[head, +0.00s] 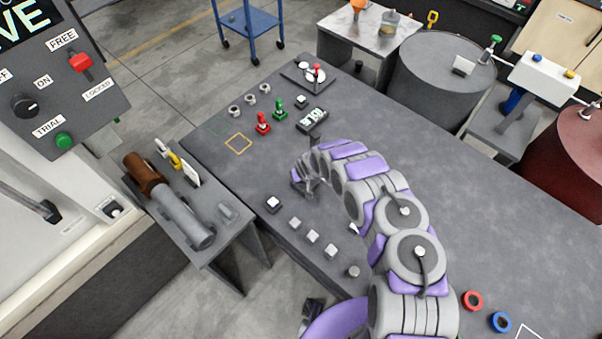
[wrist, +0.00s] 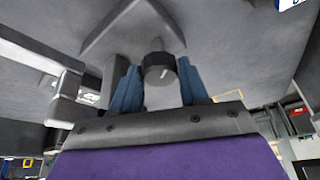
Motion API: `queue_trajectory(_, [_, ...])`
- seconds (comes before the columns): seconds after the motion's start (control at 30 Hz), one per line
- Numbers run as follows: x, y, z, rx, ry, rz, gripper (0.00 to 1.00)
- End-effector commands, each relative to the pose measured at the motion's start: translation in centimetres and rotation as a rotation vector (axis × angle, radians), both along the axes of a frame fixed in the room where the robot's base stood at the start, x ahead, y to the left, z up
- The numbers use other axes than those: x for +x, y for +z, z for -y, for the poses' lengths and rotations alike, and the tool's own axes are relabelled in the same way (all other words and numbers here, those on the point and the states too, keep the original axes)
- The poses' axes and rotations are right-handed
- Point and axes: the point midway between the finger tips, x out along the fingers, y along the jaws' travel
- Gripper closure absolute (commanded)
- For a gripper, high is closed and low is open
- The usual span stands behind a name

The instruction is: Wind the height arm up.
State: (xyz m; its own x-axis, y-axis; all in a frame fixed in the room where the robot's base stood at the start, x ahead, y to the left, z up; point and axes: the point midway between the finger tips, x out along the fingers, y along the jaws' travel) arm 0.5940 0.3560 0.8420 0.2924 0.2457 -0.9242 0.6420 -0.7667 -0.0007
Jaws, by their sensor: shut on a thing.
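My gripper (wrist: 158,84) has its two blue fingers on either side of a dark round knob (wrist: 159,64) with a pale mark, and it is shut on this knob. Above the knob, grey angled bars (wrist: 120,22) meet in the wrist view. I cannot tell for sure whether these bars are the height arm. In the head view my gripper (head: 308,181) is low over the dark grey table, left of my arm's curve. A thin dark post (head: 313,147) stands just behind it. The knob is hidden by my gripper there.
The table (head: 480,220) is broad and mostly clear at right. Red (head: 263,122) and green (head: 279,108) pieces and a black-and-white device (head: 312,119) stand behind my gripper. Small grey blocks (head: 312,236) line the near left edge. Grey (head: 437,85) and red (head: 578,158) barrels stand beyond.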

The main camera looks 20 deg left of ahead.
Motion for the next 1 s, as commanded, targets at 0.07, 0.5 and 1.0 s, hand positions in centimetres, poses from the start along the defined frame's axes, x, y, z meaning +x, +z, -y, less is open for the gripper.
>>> queue_trajectory(0.07, [0.2, 0.28, -0.22, 0.006, 0.007, 0.006, 0.86])
queue_trajectory(0.5, [0.2, 0.12, -0.19, 0.004, 0.011, 0.005, 0.86])
queue_trajectory(1.0, [0.05, 0.04, 0.06, 0.001, 0.01, 0.001, 0.3])
